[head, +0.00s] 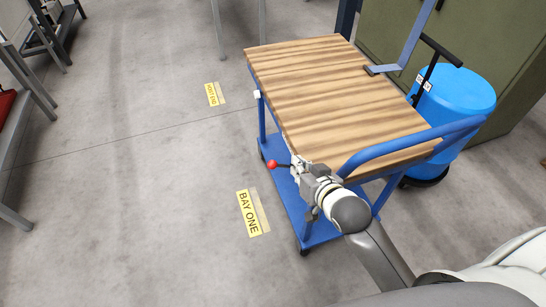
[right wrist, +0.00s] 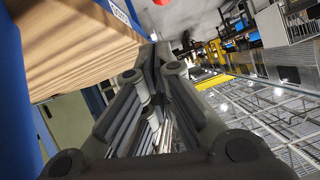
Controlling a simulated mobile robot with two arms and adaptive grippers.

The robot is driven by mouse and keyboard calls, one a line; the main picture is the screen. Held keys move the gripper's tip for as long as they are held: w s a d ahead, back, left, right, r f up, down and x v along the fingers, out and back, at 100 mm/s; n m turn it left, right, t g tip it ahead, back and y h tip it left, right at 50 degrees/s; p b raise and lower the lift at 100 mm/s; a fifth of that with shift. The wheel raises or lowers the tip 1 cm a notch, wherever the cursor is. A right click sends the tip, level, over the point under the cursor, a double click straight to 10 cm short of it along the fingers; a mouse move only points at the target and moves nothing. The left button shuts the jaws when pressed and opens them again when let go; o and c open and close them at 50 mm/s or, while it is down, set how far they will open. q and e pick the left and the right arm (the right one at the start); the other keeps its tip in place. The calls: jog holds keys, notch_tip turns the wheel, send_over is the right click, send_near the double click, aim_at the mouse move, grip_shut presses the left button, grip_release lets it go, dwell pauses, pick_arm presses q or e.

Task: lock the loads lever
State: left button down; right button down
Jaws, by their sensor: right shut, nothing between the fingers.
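The lever's red ball knob (head: 272,164) shows in the head view at the near left side of the blue cart (head: 318,233), below its wooden top. A short dark rod runs from the knob toward my right gripper (head: 296,164). That gripper is shut and empty, close to the right of the knob, beside the cart's edge. In the right wrist view its closed fingers (right wrist: 153,52) point upward, and a small red patch (right wrist: 160,2), likely the knob, shows at the top edge. The lever's pivot is hidden by the gripper. My left gripper is out of view.
A blue drum (head: 455,95) stands right of the cart. A yellow "BAY ONE" label (head: 248,213) lies on open floor at left.

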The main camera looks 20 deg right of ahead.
jog(key=shift+w+a+r+t, duration=0.15)
jog(key=shift+w+r, duration=0.15)
jog(key=shift+r, duration=0.15)
jog(key=shift+w+a+r+t, duration=0.15)
jog(key=shift+w+r, duration=0.15)
jog(key=shift+r, duration=0.15)
send_over(282, 166)
jog(key=f, duration=0.2)
jog(key=a+f, duration=0.1)
jog(key=f, duration=0.1)
jog(key=shift+w, duration=0.1)
jog(key=shift+s+a+f, duration=0.15)
jog(key=shift+f, duration=0.5)
jog(key=shift+s+a+f, duration=0.1)
jog(key=shift+s+f, duration=0.05)
jog(key=shift+f, duration=0.5)
jog(key=shift+s+a+f, duration=0.15)
jog(key=shift+f, duration=0.5)
jog(key=shift+d, duration=0.1)
